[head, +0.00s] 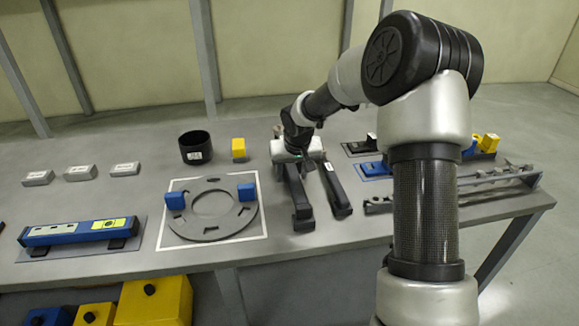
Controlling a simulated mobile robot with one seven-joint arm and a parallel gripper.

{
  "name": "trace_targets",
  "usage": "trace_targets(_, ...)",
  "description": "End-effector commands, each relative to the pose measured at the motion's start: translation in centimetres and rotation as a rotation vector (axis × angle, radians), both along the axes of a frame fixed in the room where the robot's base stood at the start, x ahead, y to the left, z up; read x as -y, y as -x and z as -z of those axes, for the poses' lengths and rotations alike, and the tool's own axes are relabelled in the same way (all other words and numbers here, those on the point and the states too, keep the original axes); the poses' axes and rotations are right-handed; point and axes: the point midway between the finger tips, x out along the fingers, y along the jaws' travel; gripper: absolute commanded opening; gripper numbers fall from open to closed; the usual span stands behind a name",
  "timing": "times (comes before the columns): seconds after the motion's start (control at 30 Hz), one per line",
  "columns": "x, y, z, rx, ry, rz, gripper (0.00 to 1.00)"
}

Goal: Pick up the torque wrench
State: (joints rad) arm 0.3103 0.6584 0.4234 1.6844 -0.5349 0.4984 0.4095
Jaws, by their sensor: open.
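A long grey metal tool that looks like the torque wrench (484,182) lies at the right of the grey workbench (345,248). My arm hides its middle, and I cannot tell its ends clearly. My gripper (321,214) is open and empty over the bench, its two dark fingers spread and pointing toward the front edge. It is to the left of the long tool and apart from it.
A grey turret plate (213,230) with two blue blocks lies left of my gripper. A black cup (196,148) and yellow block (238,149) stand behind it. A blue spirit level (80,232) lies at left. Blue and yellow items (487,145) sit at back right.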

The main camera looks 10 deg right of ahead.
Motion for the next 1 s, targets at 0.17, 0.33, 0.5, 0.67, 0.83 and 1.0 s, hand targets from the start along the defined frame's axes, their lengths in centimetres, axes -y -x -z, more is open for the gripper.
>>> trace_targets(0.17,-0.03,-0.48,1.06,0.0,0.0,0.0,0.48)
trace_targets(0.33,-0.01,-0.47,1.04,0.001,0.0,0.0,0.48)
trace_targets(0.5,-0.01,-0.46,1.02,0.0,0.0,0.0,0.21)
trace_targets(0.67,-0.01,-0.45,1.01,0.0,0.0,0.0,0.0)
trace_targets(0.83,-0.01,-0.44,1.02,0.0,0.0,0.0,0.0)
trace_targets(1.0,-0.01,-0.44,1.01,0.0,0.0,0.0,0.0)
